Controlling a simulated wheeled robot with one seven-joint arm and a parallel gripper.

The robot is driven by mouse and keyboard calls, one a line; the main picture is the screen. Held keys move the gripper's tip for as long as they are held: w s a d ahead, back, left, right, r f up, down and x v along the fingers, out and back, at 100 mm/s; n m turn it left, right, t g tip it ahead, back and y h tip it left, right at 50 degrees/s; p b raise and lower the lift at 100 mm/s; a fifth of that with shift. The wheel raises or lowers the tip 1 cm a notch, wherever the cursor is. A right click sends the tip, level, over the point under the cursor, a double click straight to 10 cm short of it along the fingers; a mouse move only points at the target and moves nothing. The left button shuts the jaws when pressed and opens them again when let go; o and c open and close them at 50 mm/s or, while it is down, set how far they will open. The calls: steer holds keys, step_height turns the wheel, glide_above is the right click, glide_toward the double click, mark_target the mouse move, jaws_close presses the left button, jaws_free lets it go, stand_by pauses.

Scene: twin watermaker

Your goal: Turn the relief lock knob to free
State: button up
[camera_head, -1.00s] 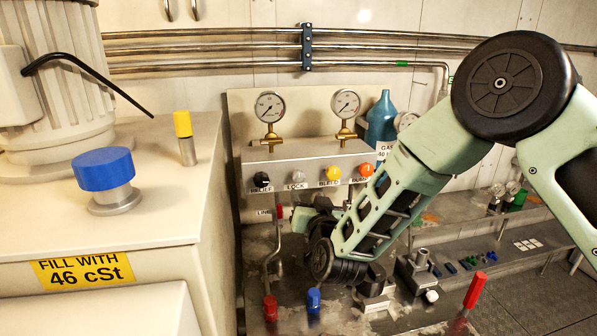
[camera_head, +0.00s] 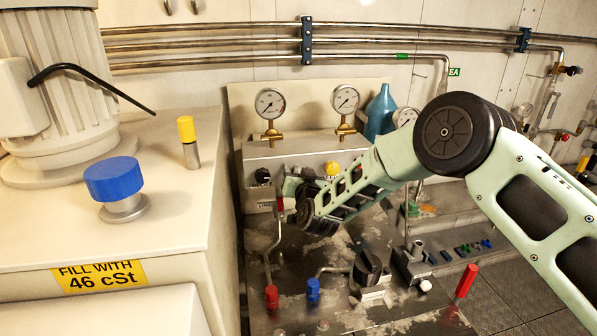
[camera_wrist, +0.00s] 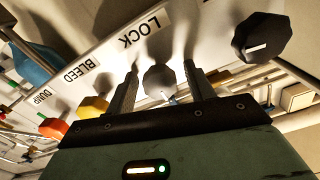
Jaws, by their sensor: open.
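The grey lock knob (camera_wrist: 160,82) shows in the wrist view beside the LOCK label (camera_wrist: 140,28). My gripper (camera_wrist: 161,78) is open, with one finger on each side of this knob; I cannot tell whether either finger touches it. In the head view my gripper (camera_head: 291,184) is at the front of the metal panel box (camera_head: 310,156) and hides the lock knob. The black relief knob (camera_head: 262,176) shows just left of the gripper there, and at the upper right in the wrist view (camera_wrist: 262,38).
The yellow bleed knob (camera_head: 332,168) sits right of the gripper. Two gauges (camera_head: 270,103) stand on the box. A red-handled lever (camera_head: 271,297) and a blue-handled one (camera_head: 313,290) are below. A white cabinet (camera_head: 150,215) stands at left.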

steer(key=c, duration=1)
steer(key=shift+o, duration=0.2)
steer(key=shift+f+n+b, duration=0.1)
steer(key=shift+n+b, duration=0.2)
steer(key=shift+b, duration=0.15)
steer(key=n+b, duration=0.2)
steer(key=b, duration=0.1)
steer(key=shift+f+n, duration=0.15)
steer(key=shift+n, duration=0.25)
steer(key=n+b, duration=0.7)
steer(key=n, duration=0.2)
steer(key=shift+s+a+n, duration=0.1)
steer(key=shift+n, duration=0.3)
steer(key=n+b, duration=0.1)
steer(key=n, duration=0.3)
steer(key=shift+n+b, duration=0.3)
steer(key=shift+b, duration=0.05)
